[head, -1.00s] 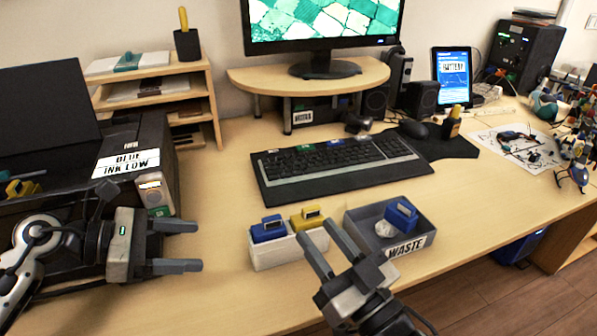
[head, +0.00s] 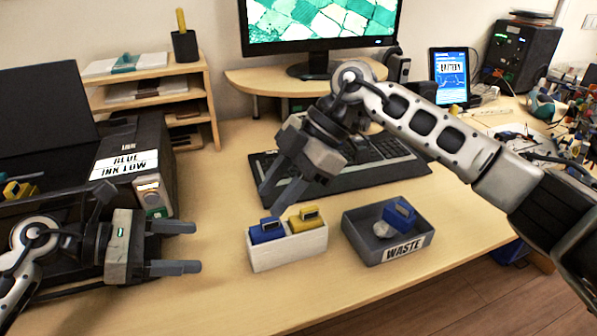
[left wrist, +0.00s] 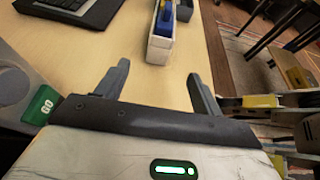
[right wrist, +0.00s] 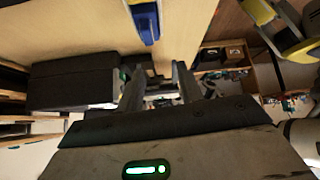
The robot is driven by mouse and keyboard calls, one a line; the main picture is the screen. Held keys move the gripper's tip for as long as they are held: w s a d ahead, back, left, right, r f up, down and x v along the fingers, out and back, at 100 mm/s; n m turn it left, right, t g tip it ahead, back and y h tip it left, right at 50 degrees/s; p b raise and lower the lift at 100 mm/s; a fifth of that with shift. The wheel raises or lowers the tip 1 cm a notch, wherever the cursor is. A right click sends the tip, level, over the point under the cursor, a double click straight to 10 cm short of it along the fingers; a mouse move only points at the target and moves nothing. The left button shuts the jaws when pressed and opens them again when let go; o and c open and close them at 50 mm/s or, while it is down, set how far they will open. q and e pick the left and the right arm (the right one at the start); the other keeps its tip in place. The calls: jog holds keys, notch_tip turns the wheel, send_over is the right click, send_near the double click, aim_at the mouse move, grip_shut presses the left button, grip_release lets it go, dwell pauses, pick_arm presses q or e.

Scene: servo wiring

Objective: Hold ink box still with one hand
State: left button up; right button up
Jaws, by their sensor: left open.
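The ink box is a small white open box (head: 290,252) holding a blue cartridge (head: 267,231) and a yellow cartridge (head: 305,219). It stands upright on the table and also shows at the top of the left wrist view (left wrist: 159,48). My left gripper (head: 188,248) is open and empty, left of the box and apart from it. My right gripper (head: 275,198) is open just above the box's back left side, its fingers pointing down near the blue cartridge. The blue cartridge shows ahead of its fingers in the right wrist view (right wrist: 147,24). Nothing is between its fingers.
A grey waste tray (head: 372,252) right of the box holds a blue cartridge (head: 399,213) and a crumpled white thing. A black printer (head: 140,150) labelled for low blue ink stands at left. A keyboard (head: 350,180) lies behind. The table in front of the box is clear.

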aim_at(270, 247)
jog(key=w+d, duration=0.1)
jog(key=w+d+r+m+h, duration=0.1)
jog(key=d, duration=0.1)
jog(key=shift+r+t+h, duration=0.1)
jog(key=shift+t+h, duration=0.2)
jog(key=shift+t, duration=0.1)
pick_arm(q)
jog(key=shift+d, duration=0.2)
jog(key=x, duration=1.5)
jog(key=shift+w+d+f, duration=0.15)
jog(key=shift+d, duration=0.1)
pick_arm(e)
jog(key=shift+w+d, duration=0.1)
